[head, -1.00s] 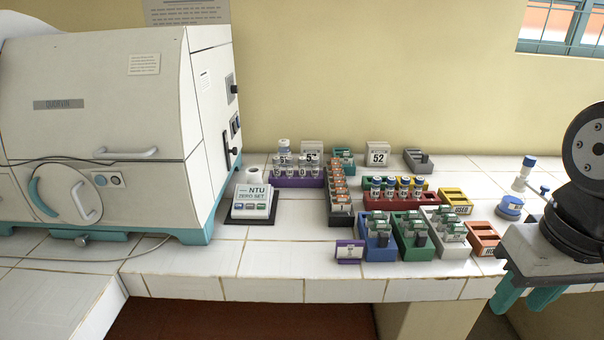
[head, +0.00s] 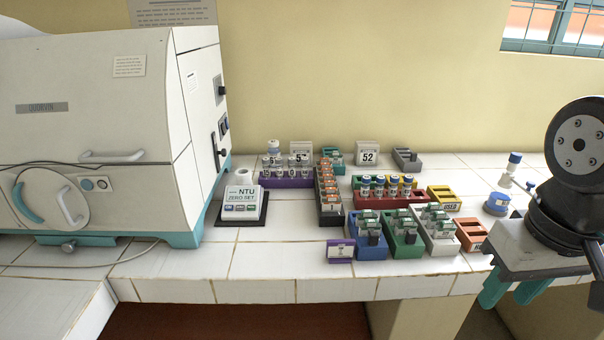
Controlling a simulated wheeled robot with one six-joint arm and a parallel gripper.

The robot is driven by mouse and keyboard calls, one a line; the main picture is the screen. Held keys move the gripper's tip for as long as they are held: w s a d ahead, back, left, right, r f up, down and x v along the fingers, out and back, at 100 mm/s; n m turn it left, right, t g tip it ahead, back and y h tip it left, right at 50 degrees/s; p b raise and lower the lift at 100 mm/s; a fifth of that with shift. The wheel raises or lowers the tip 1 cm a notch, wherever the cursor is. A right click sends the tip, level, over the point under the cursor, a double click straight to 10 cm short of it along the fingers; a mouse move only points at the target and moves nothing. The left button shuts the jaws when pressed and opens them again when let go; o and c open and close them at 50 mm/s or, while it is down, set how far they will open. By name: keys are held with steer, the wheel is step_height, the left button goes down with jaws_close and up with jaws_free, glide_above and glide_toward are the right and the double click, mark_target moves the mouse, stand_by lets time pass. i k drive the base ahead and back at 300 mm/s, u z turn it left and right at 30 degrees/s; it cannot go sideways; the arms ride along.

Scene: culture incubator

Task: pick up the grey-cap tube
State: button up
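I cannot single out the grey-cap tube with certainty at this size. Small dark grey pieces stand at the front of the blue rack (head: 368,252) and the green rack (head: 405,250), among green-and-white tops. A grey rack (head: 407,160) at the back also holds a small grey upright piece. My gripper (head: 512,290) is at the lower right, pointing down, with its teal fingers apart and nothing seen between them. It is in front of the bench edge, right of the racks and well apart from them.
A large white incubator (head: 90,120) fills the left. A red rack of blue-capped vials (head: 386,187), a white rack (head: 437,246), a yellow tray (head: 445,197) and an orange tray (head: 471,234) crowd the bench. Bare tiles (head: 275,256) lie front left of the racks.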

mark_target(292, 160)
steer(key=k, duration=0.55)
steer(key=u, duration=0.95)
steer(key=i, duration=1.7)
steer(key=z, duration=0.95)
